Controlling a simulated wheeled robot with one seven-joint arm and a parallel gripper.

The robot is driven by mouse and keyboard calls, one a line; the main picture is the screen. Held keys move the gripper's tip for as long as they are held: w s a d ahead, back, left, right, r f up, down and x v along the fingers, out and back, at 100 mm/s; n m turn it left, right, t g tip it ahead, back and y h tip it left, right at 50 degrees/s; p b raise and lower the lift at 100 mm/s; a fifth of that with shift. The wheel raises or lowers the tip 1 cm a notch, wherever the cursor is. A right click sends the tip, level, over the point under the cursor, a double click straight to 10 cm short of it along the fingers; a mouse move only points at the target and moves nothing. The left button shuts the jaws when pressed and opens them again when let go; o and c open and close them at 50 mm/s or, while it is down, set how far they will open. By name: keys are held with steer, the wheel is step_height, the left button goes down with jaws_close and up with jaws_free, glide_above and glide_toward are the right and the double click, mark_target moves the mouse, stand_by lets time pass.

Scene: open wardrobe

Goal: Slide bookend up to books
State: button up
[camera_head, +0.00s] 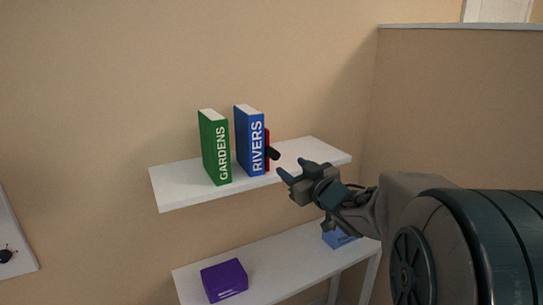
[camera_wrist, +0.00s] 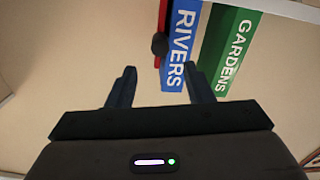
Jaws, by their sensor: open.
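The green book GARDENS (camera_head: 214,148) and the blue book RIVERS (camera_head: 250,142) stand upright on the white upper shelf (camera_head: 310,155), with a small gap between them. The red bookend (camera_head: 267,146) stands at the right side of RIVERS, with a dark knob (camera_head: 273,153) at its front. It looks close against RIVERS; I cannot tell if they touch. My gripper (camera_head: 289,171) is open and empty, in front of the shelf just right of the knob. The wrist view shows RIVERS (camera_wrist: 182,45), GARDENS (camera_wrist: 230,50) and the knob (camera_wrist: 159,45) beyond my open fingers (camera_wrist: 163,84).
A lower white shelf or table (camera_head: 285,265) holds a purple box (camera_head: 224,280) at left and a blue item (camera_head: 337,237) at right, partly hidden by my arm. The upper shelf is bare right of the bookend and left of GARDENS. A wall panel (camera_head: 455,95) stands at right.

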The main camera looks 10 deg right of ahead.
mark_target(276, 156)
steer(key=p+x, duration=0.1)
steer(key=x, duration=0.8)
steer(key=shift+w, duration=0.2)
